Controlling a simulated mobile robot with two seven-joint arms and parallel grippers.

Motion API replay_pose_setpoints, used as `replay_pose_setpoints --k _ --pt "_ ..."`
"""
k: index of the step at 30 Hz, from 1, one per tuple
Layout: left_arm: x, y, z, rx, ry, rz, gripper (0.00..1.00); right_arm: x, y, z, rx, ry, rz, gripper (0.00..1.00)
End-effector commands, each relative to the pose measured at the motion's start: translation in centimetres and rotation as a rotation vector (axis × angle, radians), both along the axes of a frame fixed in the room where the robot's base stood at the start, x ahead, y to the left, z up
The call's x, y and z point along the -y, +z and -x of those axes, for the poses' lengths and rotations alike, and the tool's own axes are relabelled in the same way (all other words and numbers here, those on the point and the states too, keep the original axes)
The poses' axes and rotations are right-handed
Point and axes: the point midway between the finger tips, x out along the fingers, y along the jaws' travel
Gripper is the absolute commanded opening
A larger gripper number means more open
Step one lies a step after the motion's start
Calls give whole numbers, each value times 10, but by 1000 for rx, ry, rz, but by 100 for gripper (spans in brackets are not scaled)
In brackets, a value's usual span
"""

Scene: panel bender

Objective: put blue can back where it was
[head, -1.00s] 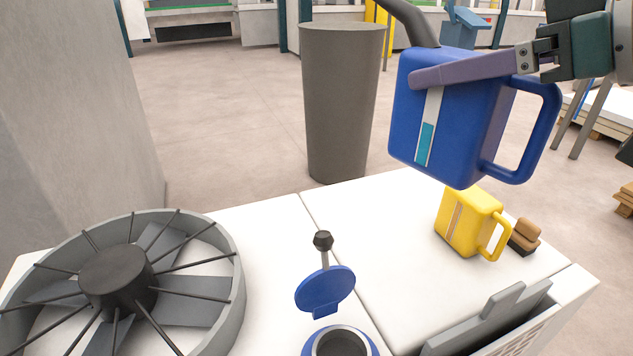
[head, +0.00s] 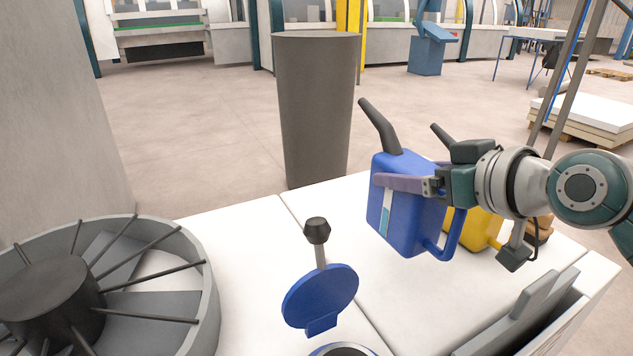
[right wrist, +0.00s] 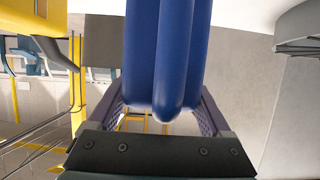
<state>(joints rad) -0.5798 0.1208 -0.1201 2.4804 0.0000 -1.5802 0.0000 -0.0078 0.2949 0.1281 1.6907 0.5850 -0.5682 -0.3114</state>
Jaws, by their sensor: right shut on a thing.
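The blue can (head: 408,205) has a dark spout, a side handle and a white and teal stripe. My right gripper (head: 400,184) is shut on its upper body. The can is upright, low over the white table top or on it; I cannot tell if it touches. In the right wrist view the can (right wrist: 165,50) fills the space between the purple fingers (right wrist: 165,112). A yellow can (head: 482,230) stands just behind and right of it, partly hidden by the blue can and my right arm. My left gripper is not in view.
A fan wheel (head: 205,285) lies at the left of the white table (head: 245,225). A blue flap lid (head: 320,297) stands open over a round opening at the front. A brush (head: 545,228) is partly hidden at the right. A grey bin (head: 315,110) stands behind the table.

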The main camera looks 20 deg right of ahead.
Motion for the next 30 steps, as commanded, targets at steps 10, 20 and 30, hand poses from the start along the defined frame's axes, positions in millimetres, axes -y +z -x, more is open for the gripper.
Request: replay_pose_setpoints --k 10,20,30 --pt "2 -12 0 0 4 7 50 1 -43 -1 4 -2 2 0" --pt "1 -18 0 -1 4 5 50 1 -63 -1 7 -1 1 0" --pt "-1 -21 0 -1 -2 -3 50 1 -68 0 2 -1 1 92"
